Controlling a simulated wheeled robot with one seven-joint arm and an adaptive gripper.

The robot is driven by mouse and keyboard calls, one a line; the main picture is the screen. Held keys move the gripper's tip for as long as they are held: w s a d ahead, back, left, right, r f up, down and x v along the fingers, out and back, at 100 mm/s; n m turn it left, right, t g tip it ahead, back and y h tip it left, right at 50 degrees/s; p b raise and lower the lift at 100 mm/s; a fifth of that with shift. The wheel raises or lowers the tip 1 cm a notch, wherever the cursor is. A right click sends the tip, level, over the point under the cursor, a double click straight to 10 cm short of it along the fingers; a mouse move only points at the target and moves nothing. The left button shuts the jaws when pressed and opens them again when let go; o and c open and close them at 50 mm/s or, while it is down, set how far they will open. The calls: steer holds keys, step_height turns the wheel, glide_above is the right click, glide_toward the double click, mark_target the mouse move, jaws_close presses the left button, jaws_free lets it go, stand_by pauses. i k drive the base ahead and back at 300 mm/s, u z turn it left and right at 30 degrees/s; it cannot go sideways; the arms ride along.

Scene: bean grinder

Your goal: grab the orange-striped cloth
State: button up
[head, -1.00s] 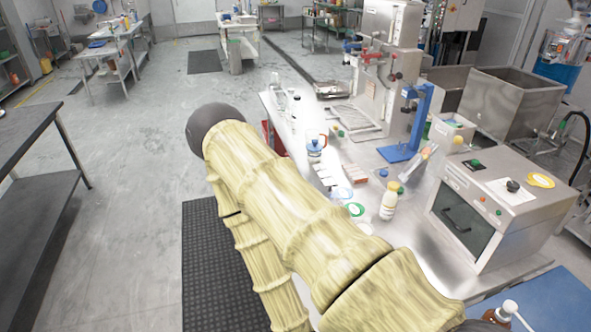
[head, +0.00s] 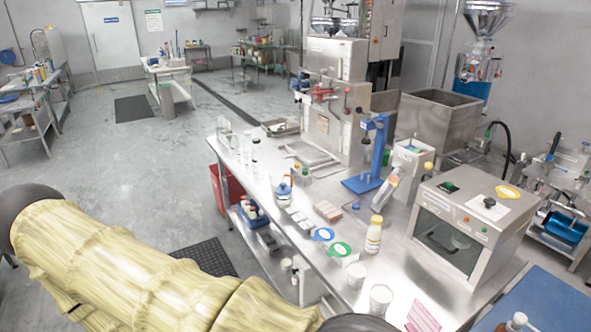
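I cannot make out an orange-striped cloth in the head view. My arm, with a pale yellow wood-like surface and dark joints, crosses the lower left. My gripper is not in view, so its state and anything it may hold are hidden. The steel table (head: 398,262) fills the middle and right, and its top shows no cloth that I can tell.
On the table stand a yellow-capped bottle (head: 374,236), a blue stand (head: 376,150), a white box with an orange-marked item (head: 392,184) and a steel machine with a dark window (head: 447,242). A red bin (head: 226,188) is at its left side. Open floor (head: 110,175) lies left.

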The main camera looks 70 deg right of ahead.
mark_target(329, 212)
steer(key=z, duration=0.05)
steer(key=i, duration=2.35)
steer(key=z, duration=3.75)
steer(key=i, duration=0.15)
steer(key=u, duration=0.05)
